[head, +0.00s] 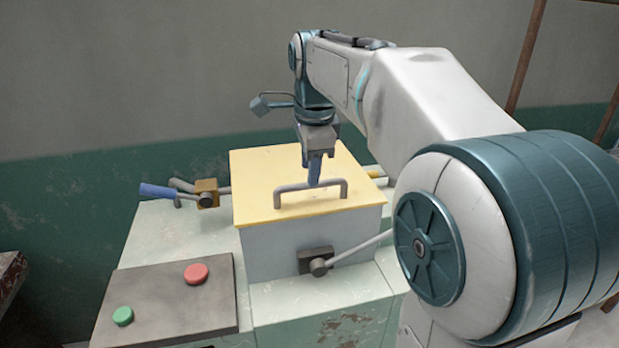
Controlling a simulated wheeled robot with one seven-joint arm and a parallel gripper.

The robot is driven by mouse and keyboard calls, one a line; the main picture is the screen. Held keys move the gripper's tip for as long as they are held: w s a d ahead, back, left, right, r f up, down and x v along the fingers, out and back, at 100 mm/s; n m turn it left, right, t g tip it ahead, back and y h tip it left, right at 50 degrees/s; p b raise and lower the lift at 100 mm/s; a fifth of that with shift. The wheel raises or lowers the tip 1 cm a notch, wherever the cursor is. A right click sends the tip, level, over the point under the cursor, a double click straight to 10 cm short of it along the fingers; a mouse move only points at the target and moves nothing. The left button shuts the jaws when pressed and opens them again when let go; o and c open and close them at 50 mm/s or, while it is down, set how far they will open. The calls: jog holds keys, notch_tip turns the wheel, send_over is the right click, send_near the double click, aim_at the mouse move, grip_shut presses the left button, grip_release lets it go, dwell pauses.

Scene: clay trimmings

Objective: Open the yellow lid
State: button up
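The yellow lid (255,185) lies flat and closed on top of a grey box (270,250) on the bench. A grey bar handle (292,187) stands up near the lid's front edge. My gripper (314,180) points down over the lid, with its fingertips at or just behind the handle's bar. Only one finger shows clearly, so I cannot tell whether it is open or shut, or whether it touches the handle.
A lever (350,252) is mounted on the box front. A blue-handled lever (160,192) sits at the left. A dark panel (170,300) at front left carries a red button (196,273) and a green button (123,316). A wall stands behind.

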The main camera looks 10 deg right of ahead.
jog(key=shift+w+f, duration=0.15)
jog(key=shift+f, duration=0.6)
jog(key=shift+w+f, duration=0.15)
jog(key=shift+f, duration=0.6)
jog(key=shift+c, duration=0.4)
